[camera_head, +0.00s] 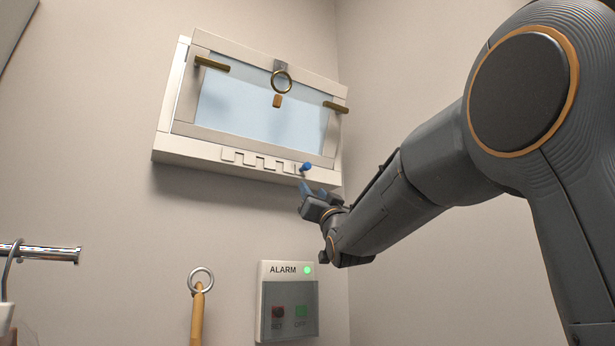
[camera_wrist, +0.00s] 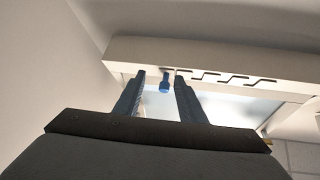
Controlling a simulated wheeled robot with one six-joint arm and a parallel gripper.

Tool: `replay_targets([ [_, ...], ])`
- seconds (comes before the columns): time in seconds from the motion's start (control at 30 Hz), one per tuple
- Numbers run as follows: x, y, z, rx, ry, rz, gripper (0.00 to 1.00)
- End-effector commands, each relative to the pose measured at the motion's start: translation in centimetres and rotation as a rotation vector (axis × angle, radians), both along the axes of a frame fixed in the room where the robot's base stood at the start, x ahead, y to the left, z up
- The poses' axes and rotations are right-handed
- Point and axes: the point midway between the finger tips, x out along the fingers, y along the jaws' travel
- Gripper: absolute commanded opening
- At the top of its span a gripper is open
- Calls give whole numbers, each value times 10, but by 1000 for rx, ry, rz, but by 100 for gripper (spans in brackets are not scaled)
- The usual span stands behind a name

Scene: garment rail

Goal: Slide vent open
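The vent (camera_head: 170,146) is a white framed unit with a pale blue pane, high on the wall and tilted in the picture. A stepped slot (camera_head: 258,161) runs along its lower ledge; it also shows in the wrist view (camera_wrist: 228,79). The blue knob (camera_head: 306,166) stands at the slot's right end; in the wrist view the knob (camera_wrist: 164,84) is at the slot's left end. My gripper (camera_head: 308,191) is just below the knob. In the wrist view its two fingers (camera_wrist: 160,82) are apart, with the knob between their tips and a gap at either side.
A ring (camera_head: 281,82) with a small tag hangs at the vent's top, between two brass latches (camera_head: 212,64) (camera_head: 335,107). Below are an alarm box (camera_head: 289,294) with a green light, a yellow-handled ring pole (camera_head: 198,308) and a metal rail (camera_head: 50,254). A wall corner lies right of the vent.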

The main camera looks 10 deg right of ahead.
Motion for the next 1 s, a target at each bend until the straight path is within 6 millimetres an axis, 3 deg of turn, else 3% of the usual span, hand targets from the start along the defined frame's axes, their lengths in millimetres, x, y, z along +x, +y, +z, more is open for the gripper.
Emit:
replay_targets([
  [0.03,-7,1,16,2,-44,8,37],
  [0.17,-14,2,39,5,-102,23,37],
  [0.5,18,7,74,5,-105,23,37],
  [0.73,35,9,88,4,-103,22,37],
  [1.0,38,9,90,4,-103,22,37],
])
